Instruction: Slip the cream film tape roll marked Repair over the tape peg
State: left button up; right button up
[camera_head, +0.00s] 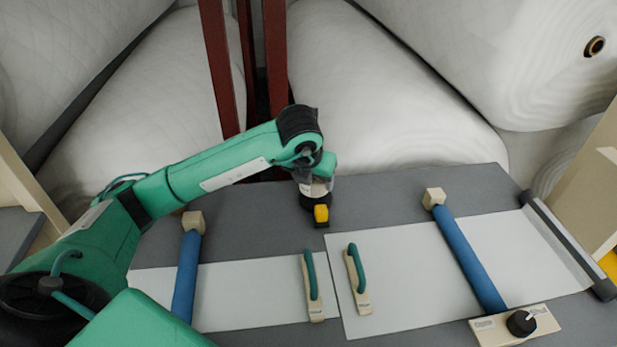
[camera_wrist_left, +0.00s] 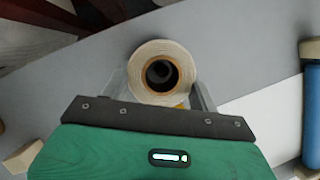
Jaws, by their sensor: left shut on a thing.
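My left gripper (camera_head: 316,183) comes in from the left over the back middle of the grey table. In the left wrist view the gripper (camera_wrist_left: 160,92) is shut on the cream tape roll (camera_wrist_left: 136,72), one finger on each side. The roll's brown core faces the camera, and its bore is dark with a rounded dark shape inside. In the head view only a pale bit of the roll shows below the wrist. No Repair marking is readable. The tape peg is not clearly visible, so I cannot tell whether the roll is around it. My right gripper is not in view.
A yellow block (camera_head: 321,213) on a dark piece sits just below the gripper. Two blue rollers (camera_head: 187,277) (camera_head: 468,258), white sheets (camera_head: 410,277), two green-handled tools (camera_head: 312,285) (camera_head: 357,280) and a knob box (camera_head: 521,324) lie in front. Large wadding rolls (camera_head: 400,95) stand behind.

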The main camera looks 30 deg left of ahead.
aim_at(316, 182)
pick_arm(q)
jog(key=shift+f, duration=0.55)
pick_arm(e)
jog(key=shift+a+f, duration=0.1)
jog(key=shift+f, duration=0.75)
pick_arm(q)
jog(key=shift+s+a+f+b, duration=0.15)
jog(key=shift+f+b, duration=0.15)
jog(key=shift+b, duration=0.25)
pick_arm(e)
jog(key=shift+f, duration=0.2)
pick_arm(q)
jog(key=o, duration=0.7)
jog(key=shift+s+d+r+p, duration=0.25)
jog(key=shift+r+p, duration=0.25)
jog(key=shift+r, duration=0.4)
jog(key=shift+s+d+r+p, duration=0.15)
jog(key=shift+d+r+p, duration=0.15)
jog(key=shift+r+p, duration=0.45)
jog(key=shift+s+d+r+p, duration=0.2)
jog(key=shift+d+r+p, duration=0.1)
jog(key=shift+r, duration=0.8)
jog(key=shift+p+v, duration=1.4)
jog(key=shift+v, duration=1.4)
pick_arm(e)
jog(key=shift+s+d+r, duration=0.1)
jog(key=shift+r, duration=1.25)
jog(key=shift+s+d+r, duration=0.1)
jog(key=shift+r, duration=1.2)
